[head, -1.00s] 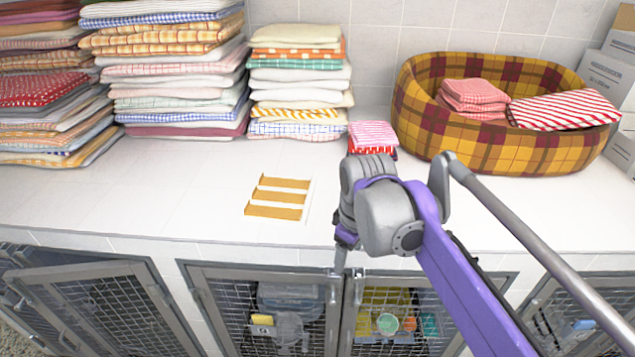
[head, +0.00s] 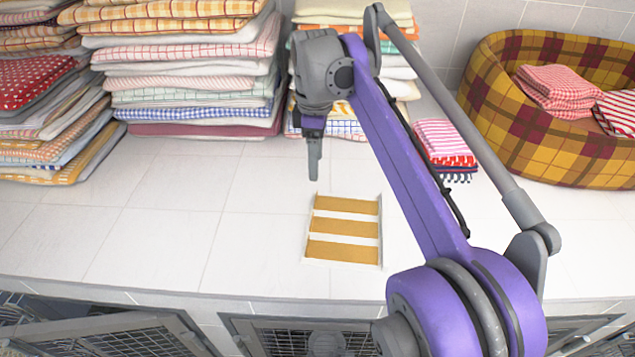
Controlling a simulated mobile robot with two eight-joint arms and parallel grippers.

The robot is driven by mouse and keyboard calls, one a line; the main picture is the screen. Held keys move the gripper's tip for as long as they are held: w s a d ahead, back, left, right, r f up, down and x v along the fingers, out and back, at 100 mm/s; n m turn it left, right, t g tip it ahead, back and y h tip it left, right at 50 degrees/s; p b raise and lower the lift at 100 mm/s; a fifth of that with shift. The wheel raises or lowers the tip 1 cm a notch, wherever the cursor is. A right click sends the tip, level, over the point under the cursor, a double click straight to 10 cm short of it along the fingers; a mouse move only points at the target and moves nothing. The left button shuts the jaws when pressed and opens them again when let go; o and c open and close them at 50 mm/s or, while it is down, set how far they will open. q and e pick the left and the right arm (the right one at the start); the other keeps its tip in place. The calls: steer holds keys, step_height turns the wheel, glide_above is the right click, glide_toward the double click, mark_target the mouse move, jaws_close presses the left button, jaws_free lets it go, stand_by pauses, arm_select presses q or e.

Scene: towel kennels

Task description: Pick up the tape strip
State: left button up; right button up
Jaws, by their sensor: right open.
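Three tan tape strips lie side by side on a pale backing on the white counter, in the lower middle of the head view: a far strip (head: 346,205), a middle strip (head: 343,227) and a near strip (head: 343,251). My right gripper (head: 314,172) points down just behind and left of the far strip, apart from it. It is open with nothing visible in it; its fingers line up in this view, so the gap is hidden. My left gripper is not in view.
Tall stacks of folded towels (head: 190,85) stand along the back. A small red-striped towel pile (head: 445,143) and a plaid pet bed (head: 560,150) with folded cloths are at right. The tiled counter (head: 170,220) is clear at left. Mesh kennel doors (head: 140,340) sit below its front edge.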

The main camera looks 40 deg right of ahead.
glide_above(316, 197)
steer(key=f, duration=0.4)
steer(key=shift+s+f+b, duration=0.3)
steer(key=shift+s, duration=0.1)
steer(key=f, duration=0.5)
steer(key=shift+w+f, duration=0.4)
steer(key=shift+a, duration=0.1)
steer(key=c, duration=0.6)
